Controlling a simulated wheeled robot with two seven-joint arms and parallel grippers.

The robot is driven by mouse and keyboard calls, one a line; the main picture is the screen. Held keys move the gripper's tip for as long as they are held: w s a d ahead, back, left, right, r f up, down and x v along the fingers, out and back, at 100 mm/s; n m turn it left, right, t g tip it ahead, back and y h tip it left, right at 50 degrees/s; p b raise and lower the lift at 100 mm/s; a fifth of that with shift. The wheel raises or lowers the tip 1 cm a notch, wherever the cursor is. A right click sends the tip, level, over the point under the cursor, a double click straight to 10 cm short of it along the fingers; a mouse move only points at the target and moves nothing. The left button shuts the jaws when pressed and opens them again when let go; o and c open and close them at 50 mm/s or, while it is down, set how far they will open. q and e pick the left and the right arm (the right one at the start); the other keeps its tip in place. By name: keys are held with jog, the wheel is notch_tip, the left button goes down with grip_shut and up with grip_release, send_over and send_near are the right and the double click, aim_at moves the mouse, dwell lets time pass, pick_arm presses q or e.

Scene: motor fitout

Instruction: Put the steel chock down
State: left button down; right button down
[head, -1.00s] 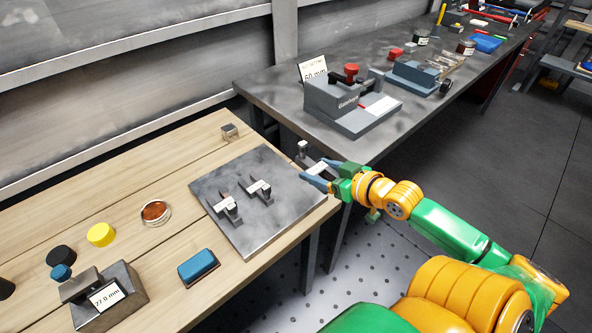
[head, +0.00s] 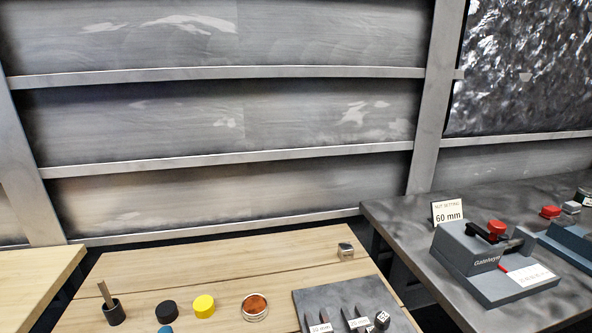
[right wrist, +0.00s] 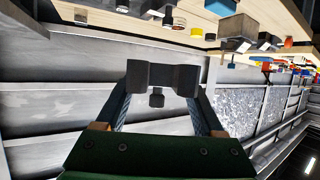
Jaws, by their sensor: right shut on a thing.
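My right gripper (right wrist: 163,88) is shut on a dark, notched block in the right wrist view, which I take to be the steel chock (right wrist: 163,74). It spans the gap between the two fingertips, clear of any surface I can see there. In the head view my right arm is out of the picture. A small pale cube with dark marks (head: 382,320) shows at the bottom edge by the grey steel plate (head: 335,293); I cannot tell whether it is part of the held piece. My left gripper is in neither view.
Two labelled dark stands (head: 320,323) are on the plate, cut off below. A small steel block (head: 345,251) is behind it on the wooden table (head: 190,262). A copper-filled dish (head: 255,306) and yellow (head: 204,306) and black (head: 166,311) discs stand left. A grey fixture (head: 480,255) stands right.

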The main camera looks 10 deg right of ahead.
jog(key=s+a+r+n+g+y, duration=0.3)
jog(key=a+n, duration=0.1)
jog(key=a, duration=0.3)
jog(key=shift+s+a+n+g+y, duration=0.2)
jog(key=shift+s+n+g+y, duration=0.1)
jog(key=shift+s+y, duration=0.1)
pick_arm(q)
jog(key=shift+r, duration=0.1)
pick_arm(e)
jog(key=shift+w+d+r, duration=0.1)
jog(key=shift+w, duration=0.05)
